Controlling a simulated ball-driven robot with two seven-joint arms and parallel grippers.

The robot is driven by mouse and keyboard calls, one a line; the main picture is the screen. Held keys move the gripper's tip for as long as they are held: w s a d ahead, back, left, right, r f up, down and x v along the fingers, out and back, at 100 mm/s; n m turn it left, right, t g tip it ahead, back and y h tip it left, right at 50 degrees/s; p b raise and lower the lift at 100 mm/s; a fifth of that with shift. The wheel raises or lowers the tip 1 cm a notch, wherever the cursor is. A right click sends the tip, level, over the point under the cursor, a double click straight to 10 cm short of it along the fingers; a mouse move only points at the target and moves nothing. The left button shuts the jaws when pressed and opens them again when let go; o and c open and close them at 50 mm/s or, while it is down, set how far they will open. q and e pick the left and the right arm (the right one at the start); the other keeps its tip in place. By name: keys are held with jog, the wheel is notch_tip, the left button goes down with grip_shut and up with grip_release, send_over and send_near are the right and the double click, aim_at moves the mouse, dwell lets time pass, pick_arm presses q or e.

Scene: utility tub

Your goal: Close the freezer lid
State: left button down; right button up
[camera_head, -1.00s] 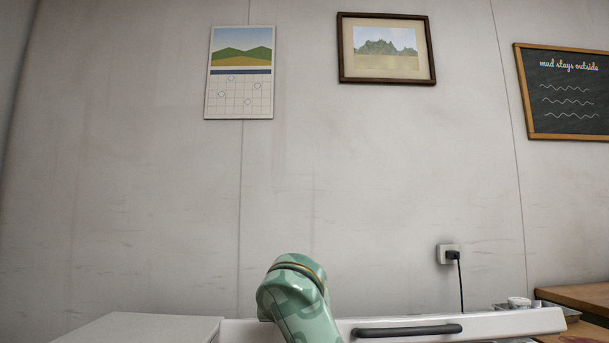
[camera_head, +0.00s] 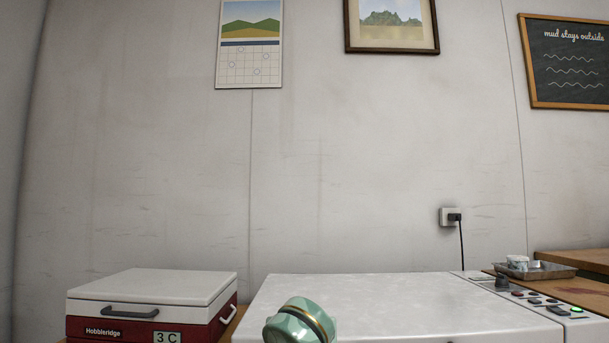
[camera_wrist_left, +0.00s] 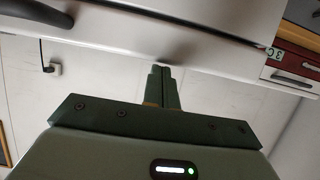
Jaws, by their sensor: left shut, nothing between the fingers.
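The freezer lid (camera_head: 365,303) is a pale grey-white slab lying about level in the head view. In the wrist view, which is upside down, the lid's front edge (camera_wrist_left: 112,30) shows with a dark handle (camera_wrist_left: 35,12). A thin dark seam runs between lid and freezer body; I cannot tell whether it is fully sealed. My left gripper (camera_wrist_left: 163,72) is shut and empty, its fingertips at the lid's edge, touching or very close. In the head view only my green left arm shows, and its gripper is hidden below the picture. My right gripper is out of view.
A red and white cooler (camera_head: 150,300) with its lid down stands left of the freezer. A control panel (camera_head: 535,298) with a knob and buttons is at the freezer's right. A metal tray (camera_head: 535,270) lies behind it. A wall outlet (camera_head: 451,217) has a cord.

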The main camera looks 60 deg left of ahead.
pick_arm(q)
notch_tip(320, 180, down, 3)
jog(key=shift+d+f, duration=0.1)
jog(key=shift+f, duration=0.1)
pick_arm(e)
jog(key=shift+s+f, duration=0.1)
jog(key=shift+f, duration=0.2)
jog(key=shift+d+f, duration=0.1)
pick_arm(q)
notch_tip(320, 180, up, 7)
jog(key=p, duration=0.2)
jog(key=s+d+f+p, duration=0.3)
jog(key=s+d+p, duration=0.1)
jog(key=d+p, duration=0.4)
jog(key=shift+s+d, duration=0.25)
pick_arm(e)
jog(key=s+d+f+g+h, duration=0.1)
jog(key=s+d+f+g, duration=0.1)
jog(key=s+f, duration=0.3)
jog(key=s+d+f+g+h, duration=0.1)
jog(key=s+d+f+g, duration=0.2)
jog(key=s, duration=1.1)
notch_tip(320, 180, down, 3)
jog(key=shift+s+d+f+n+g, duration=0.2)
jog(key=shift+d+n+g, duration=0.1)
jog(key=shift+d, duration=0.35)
